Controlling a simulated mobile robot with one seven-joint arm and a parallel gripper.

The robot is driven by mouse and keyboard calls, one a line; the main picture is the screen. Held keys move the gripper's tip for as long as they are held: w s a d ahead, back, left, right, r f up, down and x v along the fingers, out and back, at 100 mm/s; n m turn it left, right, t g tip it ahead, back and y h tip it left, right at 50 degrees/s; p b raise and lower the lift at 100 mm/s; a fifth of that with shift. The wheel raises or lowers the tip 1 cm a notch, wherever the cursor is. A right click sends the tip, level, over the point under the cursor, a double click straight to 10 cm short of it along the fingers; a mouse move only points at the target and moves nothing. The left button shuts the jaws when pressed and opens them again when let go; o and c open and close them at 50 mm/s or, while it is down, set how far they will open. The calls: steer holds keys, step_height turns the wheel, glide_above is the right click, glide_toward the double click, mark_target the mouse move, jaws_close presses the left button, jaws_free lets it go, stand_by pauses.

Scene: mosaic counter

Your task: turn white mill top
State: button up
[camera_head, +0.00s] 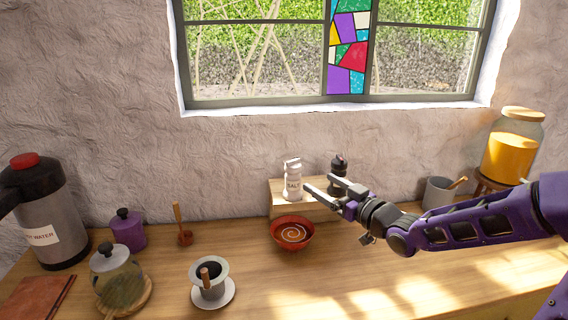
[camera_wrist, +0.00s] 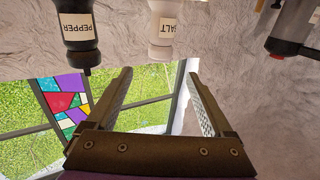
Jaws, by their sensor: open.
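The white mill (camera_head: 293,181), labelled SALT, stands upright on a small wooden riser at the back of the counter. In the wrist view the white mill (camera_wrist: 162,28) hangs upside down at the top, its narrower top pointing down the picture. My gripper (camera_head: 317,184) is open and empty, in front of and just right of the white mill in the head view. In the wrist view the fingers (camera_wrist: 160,90) are spread wide, and the mill's top shows in the gap beyond them. I cannot tell any contact. The black mill (camera_wrist: 78,30), labelled PEPPER, stands beside it, also in the head view (camera_head: 339,167).
A red bowl (camera_head: 292,233) with a spiral sits in front of the riser (camera_head: 275,205). A grey cup (camera_head: 437,193) and an orange-filled jar (camera_head: 513,146) stand at right. A dripper cup (camera_head: 209,284), glass jar (camera_head: 117,276), purple pot (camera_head: 128,230) and dispenser (camera_head: 45,205) stand left.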

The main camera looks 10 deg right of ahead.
mark_target(286, 164)
steer(key=x, duration=1.5)
steer(key=shift+w+a, duration=0.15)
steer(key=shift+w, duration=0.05)
steer(key=shift+b, duration=0.35)
jaws_close()
steer(key=shift+f+m+t+h+b, duration=0.15)
steer(key=shift+m+t+h+b, duration=0.25)
steer(key=shift+b, duration=0.5)
